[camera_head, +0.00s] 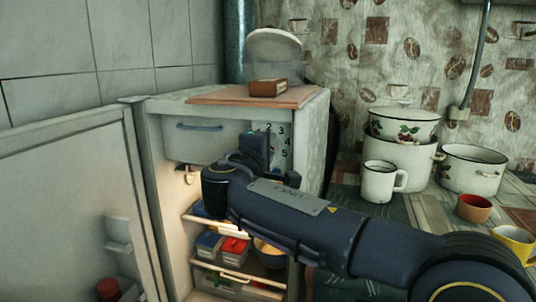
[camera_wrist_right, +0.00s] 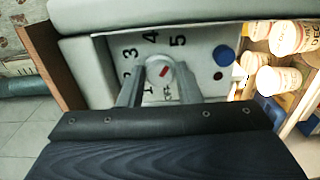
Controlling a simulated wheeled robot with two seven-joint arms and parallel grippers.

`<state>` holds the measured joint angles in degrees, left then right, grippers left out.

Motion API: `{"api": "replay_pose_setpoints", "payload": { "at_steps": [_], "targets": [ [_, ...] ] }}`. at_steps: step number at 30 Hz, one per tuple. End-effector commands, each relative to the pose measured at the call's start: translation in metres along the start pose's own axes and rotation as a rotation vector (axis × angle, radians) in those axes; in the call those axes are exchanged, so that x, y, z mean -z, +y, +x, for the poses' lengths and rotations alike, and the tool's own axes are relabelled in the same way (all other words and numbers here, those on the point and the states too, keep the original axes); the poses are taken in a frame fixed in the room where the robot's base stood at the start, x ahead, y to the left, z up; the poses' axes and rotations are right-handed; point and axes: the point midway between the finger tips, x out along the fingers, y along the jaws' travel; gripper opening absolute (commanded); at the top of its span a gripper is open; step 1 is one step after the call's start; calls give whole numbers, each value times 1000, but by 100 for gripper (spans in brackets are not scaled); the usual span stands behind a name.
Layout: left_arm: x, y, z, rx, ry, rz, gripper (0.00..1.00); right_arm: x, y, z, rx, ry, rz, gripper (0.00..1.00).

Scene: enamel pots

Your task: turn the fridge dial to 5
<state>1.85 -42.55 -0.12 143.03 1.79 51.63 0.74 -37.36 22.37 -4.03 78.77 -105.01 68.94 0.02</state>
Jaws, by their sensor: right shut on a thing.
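The fridge dial (camera_wrist_right: 157,66) is a pale round knob with a short red mark, on a light panel (camera_wrist_right: 205,49) printed with black numbers up to 5. In the right wrist view my right gripper (camera_wrist_right: 160,72) has one finger on each side of the dial and is shut on it. The red mark lies slanted; I cannot tell for certain which number it points to. In the head view my right gripper (camera_head: 258,151) is at the panel (camera_head: 286,158), with the dial hidden behind it. My left gripper is not in view.
The fridge door (camera_head: 75,205) stands open at left. Shelves hold containers, including a red-lidded box (camera_head: 235,246). A brown box (camera_head: 268,87) lies on the board (camera_head: 230,96) on top.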

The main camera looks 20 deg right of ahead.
Motion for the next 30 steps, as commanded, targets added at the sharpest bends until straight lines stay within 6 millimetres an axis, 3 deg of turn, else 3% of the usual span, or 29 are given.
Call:
{"api": "replay_pose_setpoints", "payload": {
  "at_steps": [14, 15, 18, 30],
  "targets": [
    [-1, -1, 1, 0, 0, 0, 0, 0, -1, 0, 2, -1, 11, 8],
    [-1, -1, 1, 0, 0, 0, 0, 0, -1, 0, 2, -1, 11, 36],
    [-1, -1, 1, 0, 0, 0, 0, 0, -1, 0, 1, -1, 11, 49],
    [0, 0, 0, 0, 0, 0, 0, 1, 1, -8, 0, 3, 11, 51]
  ]
}}
